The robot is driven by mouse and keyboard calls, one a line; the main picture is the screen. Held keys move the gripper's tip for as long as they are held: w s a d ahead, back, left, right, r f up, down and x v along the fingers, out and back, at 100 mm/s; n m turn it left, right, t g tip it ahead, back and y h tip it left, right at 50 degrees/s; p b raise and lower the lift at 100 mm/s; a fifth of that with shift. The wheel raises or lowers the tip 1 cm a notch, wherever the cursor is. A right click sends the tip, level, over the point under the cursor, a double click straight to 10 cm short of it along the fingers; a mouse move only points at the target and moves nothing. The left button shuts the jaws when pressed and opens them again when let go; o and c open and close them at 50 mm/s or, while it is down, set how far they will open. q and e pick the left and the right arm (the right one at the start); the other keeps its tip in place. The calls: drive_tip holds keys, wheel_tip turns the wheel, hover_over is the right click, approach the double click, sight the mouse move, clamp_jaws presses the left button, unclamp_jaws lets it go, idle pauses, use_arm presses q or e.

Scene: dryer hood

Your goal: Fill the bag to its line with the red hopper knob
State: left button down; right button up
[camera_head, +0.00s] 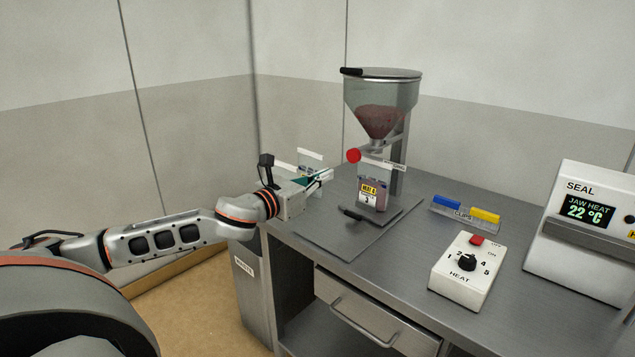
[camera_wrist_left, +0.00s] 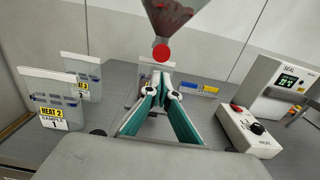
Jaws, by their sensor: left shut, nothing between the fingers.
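The red hopper knob (camera_head: 353,155) sticks out on the front left of the hopper (camera_head: 381,100), below its cone. The clear hopper holds dark red material. A clear bag (camera_head: 371,191) with a yellow heat label and a "3" stands upright under the hopper outlet; its fill line and level are too small to read. My left gripper (camera_head: 325,176) is shut and empty, left of the knob and a little lower, apart from it. In the left wrist view the knob (camera_wrist_left: 161,53) is just beyond and above the fingertips (camera_wrist_left: 162,78), which largely hide the bag. My right gripper is out of view.
Other labelled bags (camera_wrist_left: 58,103) stand at the left behind my left gripper. Blue and yellow clips (camera_head: 466,208), a heat dial box (camera_head: 466,270) and a sealer (camera_head: 585,235) stand to the right.

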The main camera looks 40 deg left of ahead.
use_arm(q)
drive_tip(key=shift+s+a, duration=0.15)
drive_tip(key=shift+s, duration=0.85)
idle(0.7)
